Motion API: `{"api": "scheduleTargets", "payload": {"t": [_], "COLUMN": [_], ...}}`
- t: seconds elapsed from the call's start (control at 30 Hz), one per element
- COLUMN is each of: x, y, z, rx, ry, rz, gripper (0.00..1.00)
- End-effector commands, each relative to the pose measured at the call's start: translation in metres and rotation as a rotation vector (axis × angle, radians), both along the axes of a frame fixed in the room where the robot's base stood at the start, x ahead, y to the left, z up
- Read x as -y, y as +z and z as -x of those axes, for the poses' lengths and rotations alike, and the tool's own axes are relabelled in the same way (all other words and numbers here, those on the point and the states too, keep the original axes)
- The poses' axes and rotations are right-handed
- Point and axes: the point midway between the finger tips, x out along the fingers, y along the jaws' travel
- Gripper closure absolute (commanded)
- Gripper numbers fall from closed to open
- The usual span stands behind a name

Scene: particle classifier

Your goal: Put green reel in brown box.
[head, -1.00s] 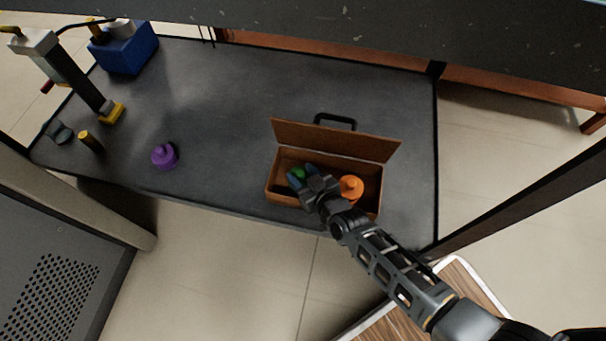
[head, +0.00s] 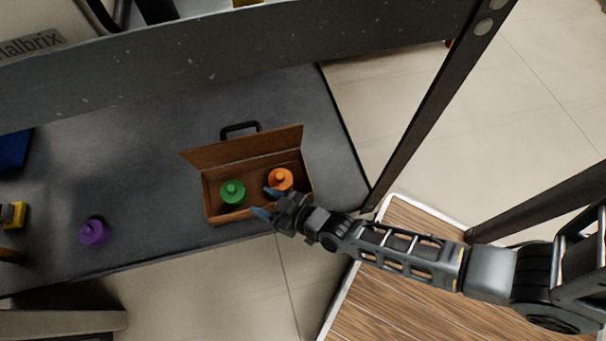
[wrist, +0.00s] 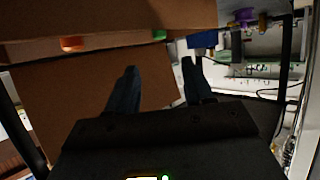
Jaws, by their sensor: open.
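The green reel (head: 232,192) sits upright inside the open brown box (head: 237,214), in its left part. An orange reel (head: 280,179) is in the right part of the same box. My gripper (head: 264,202) is open and empty at the box's front right edge, with its fingers pointing left, apart from the green reel. In the wrist view, the open fingers (wrist: 160,78) show before a brown wall of the box (wrist: 80,100). A sliver of the green reel (wrist: 159,35) and of the orange reel (wrist: 72,43) shows above that wall.
The box stands on a dark table (head: 130,170) with its lid raised at the back. A purple reel (head: 94,232) stands on the table to the left. A grey shelf beam (head: 250,40) crosses above the table, and a dark post (head: 430,120) rises at the right.

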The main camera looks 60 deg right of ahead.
Motion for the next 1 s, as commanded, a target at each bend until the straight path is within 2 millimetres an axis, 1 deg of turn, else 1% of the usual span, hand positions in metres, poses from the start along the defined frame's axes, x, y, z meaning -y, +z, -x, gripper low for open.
{"api": "scheduleTargets", "payload": {"t": [0.17, 0.27, 0.37, 0.4, 0.47, 0.5, 0.57, 0.6, 0.67, 0.7, 0.77, 0.8, 0.87, 0.9, 0.97, 1.0], "x": [0.0, 0.002, 0.004, 0.004, 0.006, 0.006, 0.007, 0.007, 0.007, 0.007, 0.007, 0.007, 0.007, 0.006, 0.006, 0.006], "y": [0.001, 0.008, 0.024, 0.033, 0.049, 0.061, 0.08, 0.093, 0.113, 0.127, 0.149, 0.165, 0.189, 0.204, 0.229, 0.245], "z": [0.003, 0.016, 0.042, 0.055, 0.075, 0.088, 0.106, 0.117, 0.133, 0.144, 0.158, 0.168, 0.18, 0.188, 0.199, 0.204], "rx": [0.0, 0.003, 0.011, 0.015, 0.023, 0.029, 0.037, 0.043, 0.051, 0.056, 0.063, 0.069, 0.076, 0.081, 0.088, 0.094], "ry": [0.0, 0.001, 0.0, 0.0, 0.0, 0.0, 0.002, 0.001, 0.002, 0.002, 0.002, 0.002, 0.001, 0.001, 0.002, 0.001], "rz": [0.0, 0.002, 0.002, 0.003, 0.003, 0.003, 0.005, 0.003, 0.003, 0.002, 0.002, 0.004, 0.003, 0.003, 0.002, 0.002], "gripper": [0.48, 0.48, 0.48, 0.48, 0.48, 0.48, 0.48, 0.48, 0.48, 0.48, 0.48, 0.48, 0.48, 0.48, 0.48, 0.48]}}
